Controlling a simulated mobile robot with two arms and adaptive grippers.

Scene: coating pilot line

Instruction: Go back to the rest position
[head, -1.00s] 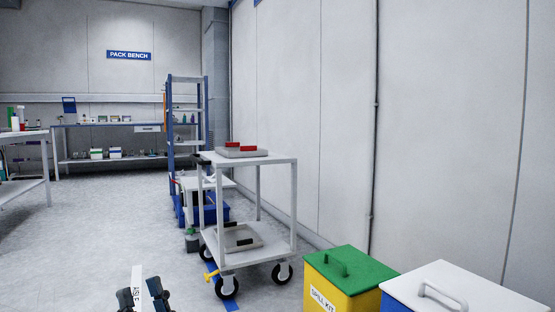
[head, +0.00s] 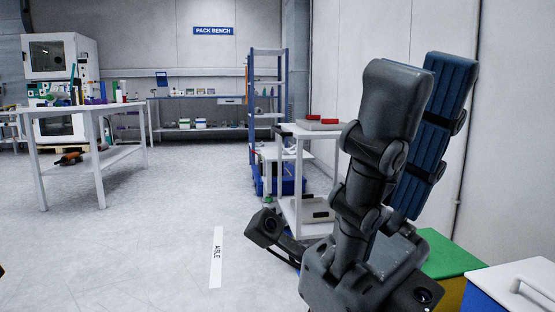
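My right gripper (head: 428,72) stands large in the right half of the head view, with its fingers pointing up. Its two dark fingers are apart, and the blue ribbed pad of the far finger shows behind the near one. I see nothing held between them. The gripper covers part of the white cart (head: 287,128) and the wall behind. My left gripper is not recognisable in the view; only a tiny dark bit shows at the left edge, and I cannot tell what it is.
A spill kit bin with a green lid (head: 452,252) and a white-lidded bin (head: 515,283) stand at lower right. A white table (head: 98,107) stands at left, a blue shelf rack (head: 252,120) behind the cart. The floor around the aisle label (head: 216,258) is clear.

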